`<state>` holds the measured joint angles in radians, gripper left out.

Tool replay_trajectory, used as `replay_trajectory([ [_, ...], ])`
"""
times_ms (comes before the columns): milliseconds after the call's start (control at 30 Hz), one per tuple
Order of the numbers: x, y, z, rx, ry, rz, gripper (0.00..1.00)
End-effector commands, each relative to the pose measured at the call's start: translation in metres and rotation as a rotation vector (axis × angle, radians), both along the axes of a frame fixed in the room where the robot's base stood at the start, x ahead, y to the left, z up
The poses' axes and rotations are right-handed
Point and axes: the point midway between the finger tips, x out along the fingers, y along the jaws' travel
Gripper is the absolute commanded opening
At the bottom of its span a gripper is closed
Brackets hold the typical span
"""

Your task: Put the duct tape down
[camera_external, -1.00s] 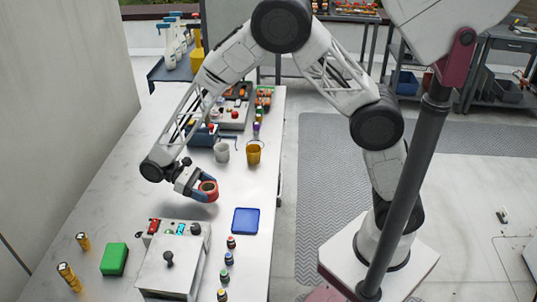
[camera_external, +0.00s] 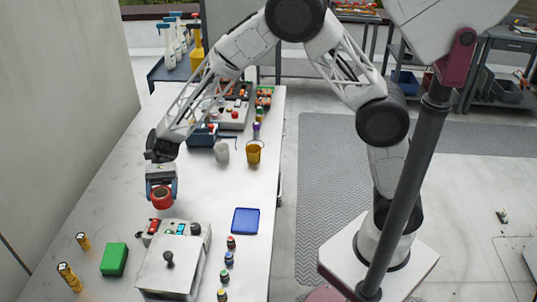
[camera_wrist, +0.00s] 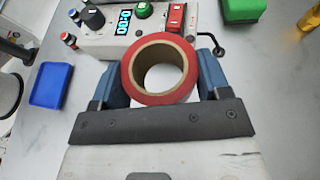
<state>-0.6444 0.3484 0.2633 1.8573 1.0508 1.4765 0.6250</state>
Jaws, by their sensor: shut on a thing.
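The duct tape is a red roll with a tan cardboard core. It shows in the external view (camera_external: 161,196) and in the wrist view (camera_wrist: 137,88). My gripper (camera_external: 161,190) is shut on it, with one blue finger on each side of the roll, as the wrist view also shows (camera_wrist: 160,80). The roll is held at the left part of the white table (camera_external: 115,190), just behind the control box. I cannot tell for certain whether its underside touches the table.
A control box (camera_external: 172,268) with knobs and a display stands close in front of the roll. A blue tray (camera_external: 245,221), small bottles (camera_external: 229,258), a white mug (camera_external: 221,152) and a yellow cup (camera_external: 253,152) are to the right.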

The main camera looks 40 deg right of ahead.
Motion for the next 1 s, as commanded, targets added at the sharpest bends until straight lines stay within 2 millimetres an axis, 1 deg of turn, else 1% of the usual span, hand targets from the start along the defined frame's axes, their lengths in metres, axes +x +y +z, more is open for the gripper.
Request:
replay_trajectory([
  [167,0.019,0.027,0.018,0.002,-0.001,-0.233,0.39],
  [333,0.043,0.053,0.037,0.002,-0.002,-0.465,0.39],
  [400,0.053,0.063,0.044,0.001,-0.001,-0.556,0.39],
  [467,0.057,0.072,0.047,0.0,0.0,-0.621,0.39],
  [533,0.056,0.083,0.046,-0.001,-0.001,-0.679,0.39],
  [600,0.05,0.092,0.041,-0.002,0.001,-0.712,0.39],
  [700,0.042,0.1,0.036,-0.002,0.001,-0.733,0.39],
  [833,0.035,0.105,0.031,-0.001,0.0,-0.744,0.39],
  [1000,0.033,0.107,0.03,0.0,-0.001,-0.747,0.39],
])
